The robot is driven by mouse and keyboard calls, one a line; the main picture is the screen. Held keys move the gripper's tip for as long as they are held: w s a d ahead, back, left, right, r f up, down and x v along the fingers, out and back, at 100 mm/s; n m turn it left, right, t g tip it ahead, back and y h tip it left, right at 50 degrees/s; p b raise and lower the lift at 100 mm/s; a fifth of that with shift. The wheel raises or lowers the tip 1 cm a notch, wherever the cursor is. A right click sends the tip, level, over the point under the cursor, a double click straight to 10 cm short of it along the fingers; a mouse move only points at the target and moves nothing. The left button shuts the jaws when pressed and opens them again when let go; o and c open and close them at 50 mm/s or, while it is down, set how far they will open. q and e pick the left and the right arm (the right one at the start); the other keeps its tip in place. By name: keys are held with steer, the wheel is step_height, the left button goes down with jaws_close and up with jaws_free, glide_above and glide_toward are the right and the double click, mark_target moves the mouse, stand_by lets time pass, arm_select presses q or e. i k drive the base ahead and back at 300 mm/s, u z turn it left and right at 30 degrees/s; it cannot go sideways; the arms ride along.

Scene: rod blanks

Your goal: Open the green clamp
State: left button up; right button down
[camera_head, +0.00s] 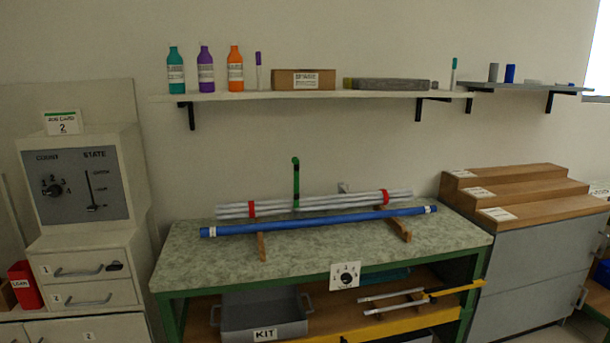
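The green clamp (296,184) stands upright behind and across a bundle of grey rods (330,203) on the workbench. Red bands (252,209) circle the bundle near both ends. A long blue rod (320,222) lies in front of the bundle on wooden supports (262,246). Neither of my grippers is in view.
The bench top (210,262) has free room at its front left. A cabinet with a dial panel (75,187) stands at left, wooden steps (520,190) at right. A wall shelf (350,94) with bottles hangs above. A grey KIT bin (262,318) sits below.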

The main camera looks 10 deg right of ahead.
mark_target(295, 161)
steer(key=u, duration=1.3)
steer(key=i, duration=1.1)
steer(key=z, duration=0.1)
